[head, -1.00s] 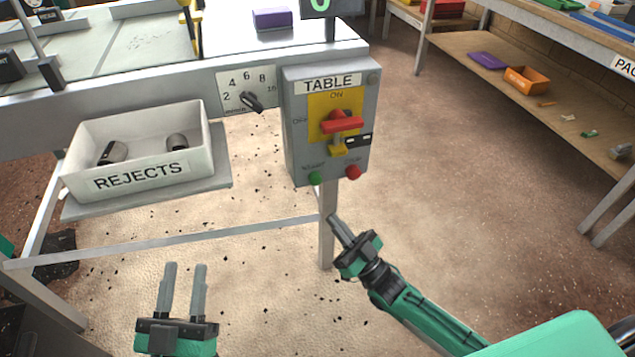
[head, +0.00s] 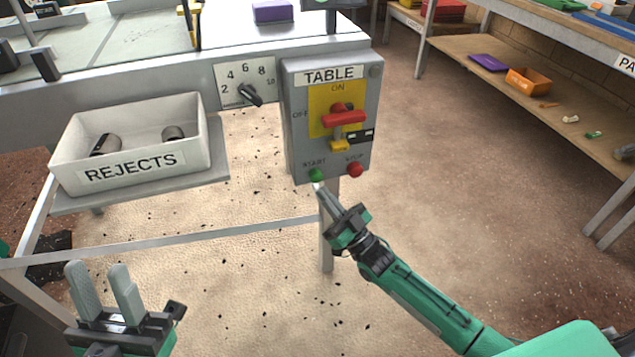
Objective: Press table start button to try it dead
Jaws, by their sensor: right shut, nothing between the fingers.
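The grey TABLE control box (head: 300,130) hangs on the front of the table. Its green START button (head: 316,175) is at the lower left and its red STOP button (head: 355,170) at the lower right. A red switch handle (head: 344,118) lies crosswise on a yellow plate, with a yellow piece and a dark tag below it. My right gripper (head: 320,190) is shut and empty, its fingertips just below the START button; I cannot tell whether they touch it. My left gripper (head: 96,272) is open and empty at the lower left.
A white REJECTS bin (head: 195,150) with dark cylindrical pieces stands on a shelf left of the box. A numbered dial (head: 248,92) sits between them. A table leg (head: 327,245) runs below the box. A wooden shelf (head: 500,90) is at the right, with open floor between.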

